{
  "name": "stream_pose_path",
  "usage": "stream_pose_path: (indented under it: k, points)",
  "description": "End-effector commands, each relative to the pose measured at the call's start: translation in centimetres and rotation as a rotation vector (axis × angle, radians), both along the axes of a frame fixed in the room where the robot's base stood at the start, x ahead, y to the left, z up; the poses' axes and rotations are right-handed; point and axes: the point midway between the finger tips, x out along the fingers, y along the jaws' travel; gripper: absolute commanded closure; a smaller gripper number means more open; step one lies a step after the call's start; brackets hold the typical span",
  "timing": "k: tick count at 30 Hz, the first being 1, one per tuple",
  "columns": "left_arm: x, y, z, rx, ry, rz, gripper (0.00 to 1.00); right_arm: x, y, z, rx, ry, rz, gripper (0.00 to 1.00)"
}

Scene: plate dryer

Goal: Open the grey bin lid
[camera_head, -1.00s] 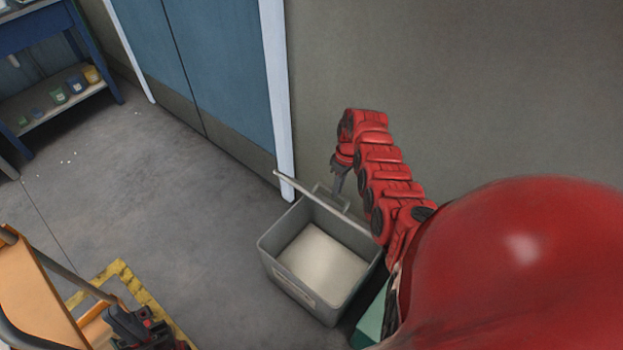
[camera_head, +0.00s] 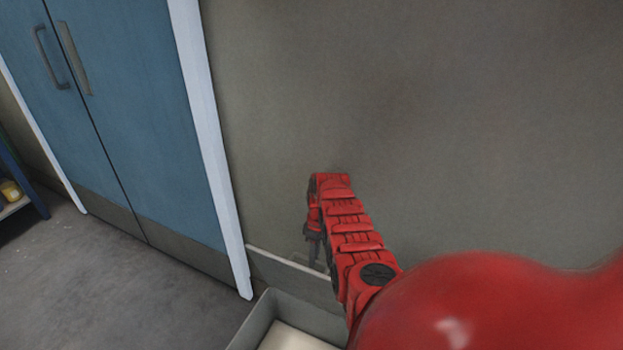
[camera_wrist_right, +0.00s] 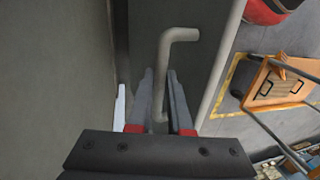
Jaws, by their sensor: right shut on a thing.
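The grey bin (camera_head: 257,325) is at the bottom edge of the head view, partly cut off. Its pale inside (camera_head: 295,338) shows, so the bin stands open. The grey lid (camera_head: 275,264) is raised along the wall side of the bin. My right gripper (camera_head: 318,262) points down at the lid, partly hidden by my red arm. In the right wrist view, the fingers of my right gripper (camera_wrist_right: 160,98) are on either side of the bent grey lid handle (camera_wrist_right: 164,62), shut on it. My left gripper is out of view.
A plain grey wall (camera_head: 420,110) stands close behind the lid. Blue double doors (camera_head: 140,110) with a white frame are to the left. The floor (camera_head: 130,290) left of the bin is clear. An orange cart (camera_wrist_right: 280,82) shows in the right wrist view.

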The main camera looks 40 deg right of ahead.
Motion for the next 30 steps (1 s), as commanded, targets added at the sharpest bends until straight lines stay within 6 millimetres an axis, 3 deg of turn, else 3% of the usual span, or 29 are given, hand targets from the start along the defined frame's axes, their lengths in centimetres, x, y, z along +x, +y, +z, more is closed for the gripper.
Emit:
stream_pose_path:
  k: [10, 11, 15, 25, 30]
  points:
    - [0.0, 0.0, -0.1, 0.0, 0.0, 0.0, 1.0, -0.5, -0.1, -0.4, 0.001, 0.011, -0.003, 1.0]
    - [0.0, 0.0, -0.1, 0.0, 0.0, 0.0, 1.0, -0.5, -0.1, -0.4, 0.001, 0.011, -0.004, 0.79]
    - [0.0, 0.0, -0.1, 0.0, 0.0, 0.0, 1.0, -0.4, -0.1, -0.3, 0.001, 0.008, -0.003, 0.54]
    - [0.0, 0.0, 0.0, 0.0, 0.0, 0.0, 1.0, -0.1, -0.1, 0.0, 0.0, 0.002, -0.001, 0.53]
    - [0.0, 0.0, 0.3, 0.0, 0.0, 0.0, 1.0, 0.0, -0.3, 1.3, 0.0, 0.001, -0.001, 0.53]
